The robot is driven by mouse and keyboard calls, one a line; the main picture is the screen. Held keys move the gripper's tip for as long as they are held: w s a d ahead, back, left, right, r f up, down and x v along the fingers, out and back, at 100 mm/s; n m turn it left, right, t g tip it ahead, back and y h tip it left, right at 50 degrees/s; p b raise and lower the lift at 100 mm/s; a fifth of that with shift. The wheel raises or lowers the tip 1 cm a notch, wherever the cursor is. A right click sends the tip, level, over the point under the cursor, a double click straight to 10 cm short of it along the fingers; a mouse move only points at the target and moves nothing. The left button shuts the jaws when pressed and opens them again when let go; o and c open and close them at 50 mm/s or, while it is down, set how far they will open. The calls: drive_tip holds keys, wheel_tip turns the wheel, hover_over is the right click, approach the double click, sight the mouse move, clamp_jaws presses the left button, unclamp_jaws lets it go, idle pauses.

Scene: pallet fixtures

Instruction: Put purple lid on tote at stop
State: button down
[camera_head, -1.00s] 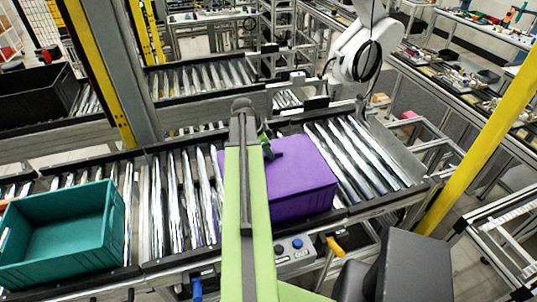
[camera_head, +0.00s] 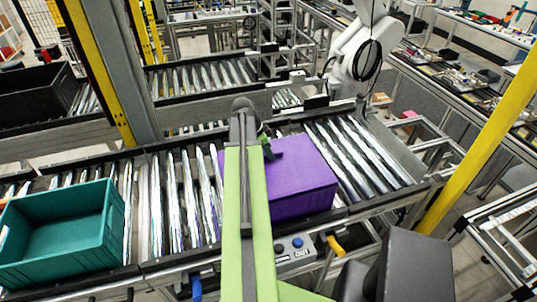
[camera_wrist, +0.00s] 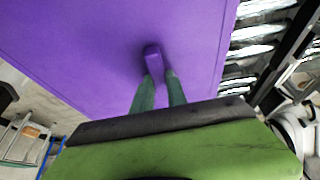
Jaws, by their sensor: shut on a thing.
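A purple lid (camera_head: 297,164) lies flat on top of a purple tote (camera_head: 304,204) on the roller conveyor, right of the middle in the head view. In the wrist view the lid (camera_wrist: 95,50) fills the upper left, with a small purple knob (camera_wrist: 152,57) standing on it. My gripper (camera_wrist: 159,80) has its two green fingers at the knob, shut on it. In the head view my green arm crosses in front of the tote's left part, and the fingertips are largely hidden. I cannot tell whether the lid is fully seated.
An open teal tote (camera_head: 62,235) stands on the rollers at the left. A black bin (camera_head: 38,92) is behind it. A yellow post (camera_head: 480,150) and a white robot arm (camera_head: 358,50) stand at the right. Bare rollers (camera_head: 180,195) lie between the totes.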

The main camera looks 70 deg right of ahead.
drive_tip(key=shift+f+b, duration=0.35)
drive_tip(key=shift+f, duration=0.05)
idle(0.4)
drive_tip(key=c, duration=1.3)
unclamp_jaws()
drive_tip(key=shift+o, duration=0.2)
drive_tip(key=p+v, duration=1.1)
drive_tip(key=v, duration=0.1)
